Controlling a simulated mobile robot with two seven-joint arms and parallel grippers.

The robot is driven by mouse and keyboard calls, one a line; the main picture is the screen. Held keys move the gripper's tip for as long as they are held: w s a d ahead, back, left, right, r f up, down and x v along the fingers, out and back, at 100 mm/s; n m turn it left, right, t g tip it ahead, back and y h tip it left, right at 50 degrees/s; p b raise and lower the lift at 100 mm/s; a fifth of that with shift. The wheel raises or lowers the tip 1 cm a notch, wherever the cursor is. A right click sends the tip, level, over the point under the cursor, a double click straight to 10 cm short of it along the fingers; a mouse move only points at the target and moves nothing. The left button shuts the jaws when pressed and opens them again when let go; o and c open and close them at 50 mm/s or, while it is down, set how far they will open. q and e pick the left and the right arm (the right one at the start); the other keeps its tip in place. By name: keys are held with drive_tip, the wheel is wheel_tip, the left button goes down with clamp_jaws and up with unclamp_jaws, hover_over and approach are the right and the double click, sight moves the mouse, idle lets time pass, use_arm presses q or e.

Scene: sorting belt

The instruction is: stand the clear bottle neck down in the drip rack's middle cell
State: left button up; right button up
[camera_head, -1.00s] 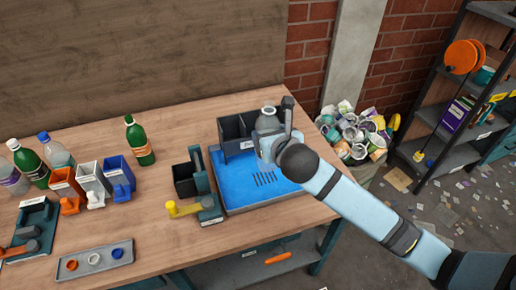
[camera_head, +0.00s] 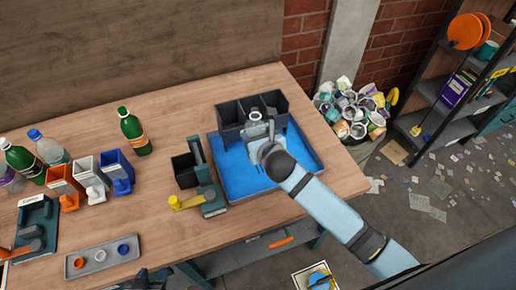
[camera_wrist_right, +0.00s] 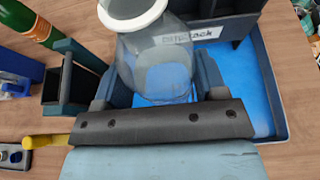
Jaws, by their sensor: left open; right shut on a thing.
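The clear bottle (camera_wrist_right: 165,60) is between the fingers of my right gripper (camera_wrist_right: 155,85), which is shut on it. A wide white ring at one end points to the top of the wrist view. In the head view my right gripper (camera_head: 260,135) is at the front of the dark drip rack (camera_head: 230,134), and little of the bottle (camera_head: 255,116) shows. The rack's cells look empty from above. The rack's label shows behind the clear wall in the wrist view. My left gripper (camera_head: 148,281) is open at the bottom edge, mostly cut off.
The rack stands in a blue tray (camera_head: 236,178). A green bottle (camera_head: 134,132), several coloured bins and a tray of caps (camera_head: 102,258) are further left. A full waste bin (camera_head: 350,110) stands right.

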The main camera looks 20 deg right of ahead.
drive_tip(key=shift+f, duration=3)
drive_tip(key=o, duration=1.2)
drive_tip(key=shift+o, duration=0.2)
